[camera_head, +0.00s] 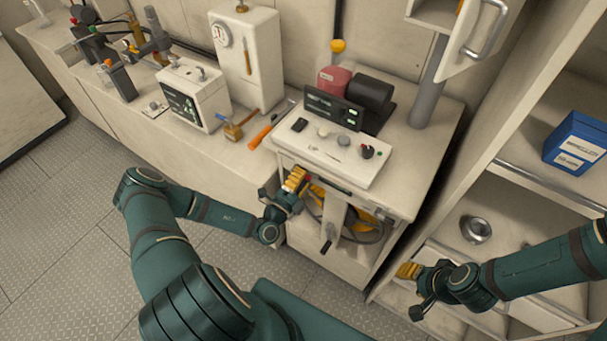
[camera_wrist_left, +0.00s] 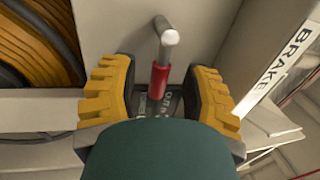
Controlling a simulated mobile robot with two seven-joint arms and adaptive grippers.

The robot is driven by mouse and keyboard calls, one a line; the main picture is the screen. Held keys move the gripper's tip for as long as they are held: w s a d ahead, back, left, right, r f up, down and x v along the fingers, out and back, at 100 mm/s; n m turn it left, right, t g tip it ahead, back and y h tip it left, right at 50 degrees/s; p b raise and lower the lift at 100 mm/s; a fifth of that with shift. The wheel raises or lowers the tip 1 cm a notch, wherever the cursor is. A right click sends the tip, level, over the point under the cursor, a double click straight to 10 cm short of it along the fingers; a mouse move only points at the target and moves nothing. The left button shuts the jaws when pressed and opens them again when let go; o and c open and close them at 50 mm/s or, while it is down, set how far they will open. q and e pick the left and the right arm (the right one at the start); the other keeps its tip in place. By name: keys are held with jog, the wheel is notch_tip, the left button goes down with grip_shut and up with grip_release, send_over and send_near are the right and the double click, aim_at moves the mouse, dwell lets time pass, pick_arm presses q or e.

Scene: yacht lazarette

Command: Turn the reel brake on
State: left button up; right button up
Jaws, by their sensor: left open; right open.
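The brake lever (camera_wrist_left: 160,80) has a silver bent end and a red sleeve. It stands between the two yellow fingers of my left gripper (camera_wrist_left: 165,98) in the left wrist view, with a gap on each side. A plate with partly hidden lettering lies at its base, and a white BRAKE label (camera_wrist_left: 284,62) is to the right. In the head view my left gripper (camera_head: 297,180) is open at the upper left front of the reel cabinet (camera_head: 305,244); it mostly hides the lever. My right gripper (camera_head: 409,270) is open and empty, right of the cabinet.
The reel with yellow hose (camera_head: 358,222) sits inside the cabinet, behind a dark crank handle (camera_head: 328,240). A white control panel (camera_head: 325,152) is above. Shelves at right hold a blue box (camera_head: 577,143) and a metal ring (camera_head: 476,229). The floor at left is clear.

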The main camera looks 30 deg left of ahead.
pick_arm(q)
jog(key=v, duration=1.1)
